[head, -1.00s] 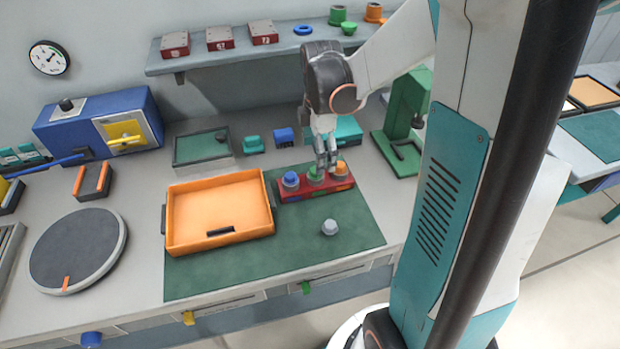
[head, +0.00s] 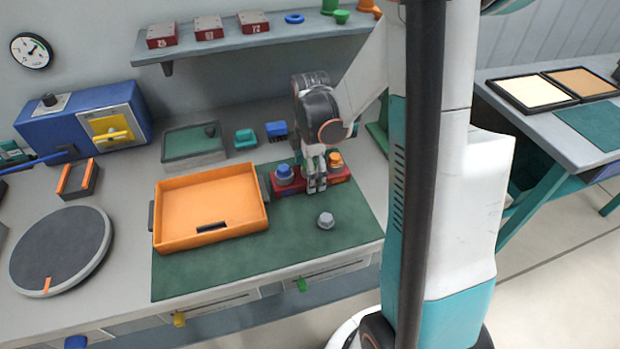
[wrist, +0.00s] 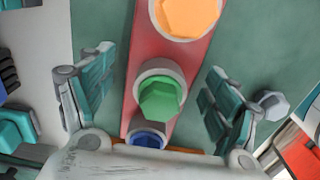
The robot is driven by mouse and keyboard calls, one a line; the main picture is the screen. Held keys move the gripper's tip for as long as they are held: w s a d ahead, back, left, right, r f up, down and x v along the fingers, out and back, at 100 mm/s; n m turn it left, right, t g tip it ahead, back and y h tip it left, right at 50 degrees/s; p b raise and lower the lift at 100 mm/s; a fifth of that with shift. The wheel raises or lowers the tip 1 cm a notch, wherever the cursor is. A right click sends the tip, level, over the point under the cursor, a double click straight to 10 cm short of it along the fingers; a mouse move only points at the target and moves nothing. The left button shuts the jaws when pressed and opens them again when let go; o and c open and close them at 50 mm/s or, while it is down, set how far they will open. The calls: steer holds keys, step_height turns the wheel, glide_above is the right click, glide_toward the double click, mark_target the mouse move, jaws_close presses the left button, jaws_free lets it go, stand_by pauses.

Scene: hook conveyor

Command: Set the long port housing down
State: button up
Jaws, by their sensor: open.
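The long port housing is a red block (head: 342,178) lying on the green mat (head: 262,265), right of the orange tray. It carries a blue plug (head: 284,171), an orange plug (head: 335,160) and, between them, a green plug (wrist: 160,97). My gripper (head: 317,187) hides the green plug in the head view. In the wrist view my gripper (wrist: 158,98) is open, one finger on each side of the housing (wrist: 158,53) around the green plug. Gaps show between the fingers and the housing. Nothing is held.
The orange tray (head: 161,238) stands left of the housing. A loose grey hex-headed piece (head: 325,220) lies on the mat in front. Small teal (head: 245,138) and blue (head: 277,130) blocks stand behind. A shelf (head: 240,42) runs above.

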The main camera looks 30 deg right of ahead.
steer(key=shift+r, duration=0.1)
jaws_close()
step_height(320, 180, up, 20)
steer(key=p, duration=0.6)
steer(key=shift+p, duration=0.3)
